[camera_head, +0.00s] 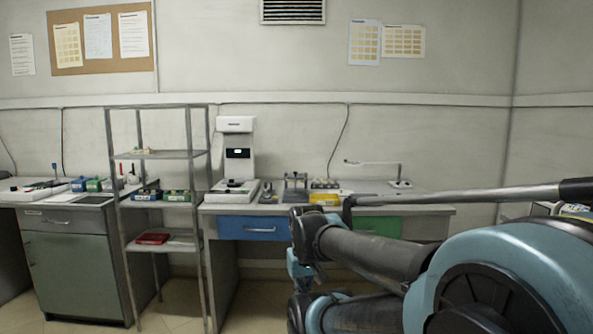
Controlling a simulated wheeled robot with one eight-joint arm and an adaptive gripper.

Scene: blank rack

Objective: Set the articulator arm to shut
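A small dark metal device with upright posts (295,187) stands on the right bench, left of its middle. It looks like the articulator, but it is too small to tell how its arm is set. My arm fills the lower right of the picture and covers part of the bench front. My gripper cannot be made out; only arm links show, well in front of the bench.
A white machine (236,160) stands left of the device, and a yellow box (325,199) right of it. A lamp (399,183) is further right. An open metal rack (188,155) stands left of the bench. Blue (247,228) and green (377,226) drawers sit below.

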